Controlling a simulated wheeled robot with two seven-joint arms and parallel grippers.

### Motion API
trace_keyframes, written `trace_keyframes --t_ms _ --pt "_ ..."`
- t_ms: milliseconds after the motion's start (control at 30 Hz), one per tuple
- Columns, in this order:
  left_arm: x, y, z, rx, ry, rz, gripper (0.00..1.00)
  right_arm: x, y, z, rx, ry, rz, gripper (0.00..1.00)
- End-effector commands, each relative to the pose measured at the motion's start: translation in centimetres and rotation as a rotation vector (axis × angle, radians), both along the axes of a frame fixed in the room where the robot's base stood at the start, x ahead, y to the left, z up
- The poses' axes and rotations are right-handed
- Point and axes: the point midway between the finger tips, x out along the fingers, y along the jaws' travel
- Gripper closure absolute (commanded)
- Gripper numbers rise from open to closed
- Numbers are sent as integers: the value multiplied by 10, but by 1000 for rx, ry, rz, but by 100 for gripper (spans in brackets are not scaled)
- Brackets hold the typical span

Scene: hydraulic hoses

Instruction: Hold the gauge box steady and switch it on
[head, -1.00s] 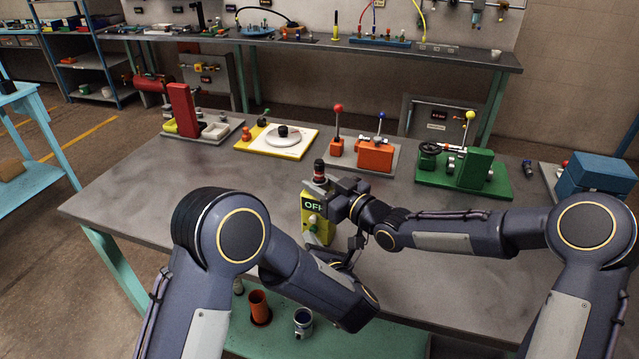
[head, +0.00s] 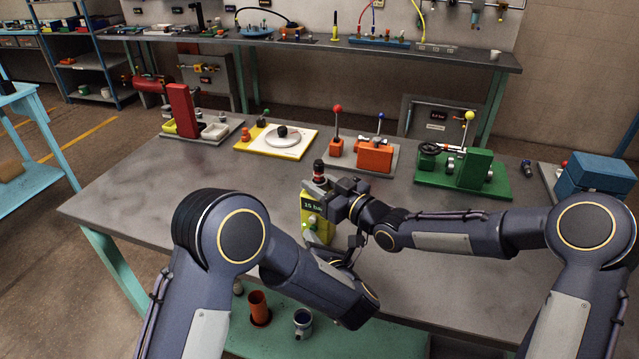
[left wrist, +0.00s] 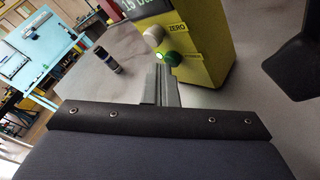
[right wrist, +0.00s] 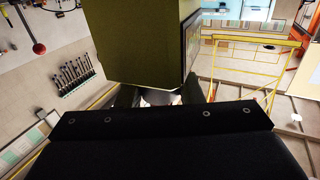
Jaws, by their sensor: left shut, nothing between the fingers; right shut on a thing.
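The yellow gauge box (head: 316,226) stands upright at the table's front, with a dark and red fitting (head: 319,172) on top. Its display (head: 313,206) is lit and seems to read "15 bar". In the left wrist view its face (left wrist: 205,50) shows a white ZERO button (left wrist: 153,36) and a green button (left wrist: 171,58) with a glowing spot. My left gripper (left wrist: 165,72) is shut and empty, its tips at or just short of the green button. My right gripper (head: 341,194) is shut on the box's upper part; in the right wrist view the box (right wrist: 143,40) hides its fingertips.
A grey bench (head: 130,195) carries the box. Behind it stand a red-post station (head: 182,110), a yellow plate (head: 262,148), an orange lever unit (head: 374,155) and a green fixture (head: 478,172). Cups (head: 303,322) stand on the lower shelf.

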Motion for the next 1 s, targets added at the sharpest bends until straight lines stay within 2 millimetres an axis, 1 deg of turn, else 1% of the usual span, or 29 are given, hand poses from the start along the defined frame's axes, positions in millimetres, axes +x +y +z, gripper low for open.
trace_keyframes --t_ms 133,467,1000 --pt "-5 1 2 -1 -3 -3 100 -2 2 -1 1 5 5 99" --pt "-8 2 1 -1 -2 -3 100 -1 1 -2 -1 4 3 99" --pt "-56 21 1 0 -1 -3 100 0 0 -2 -2 4 1 99"
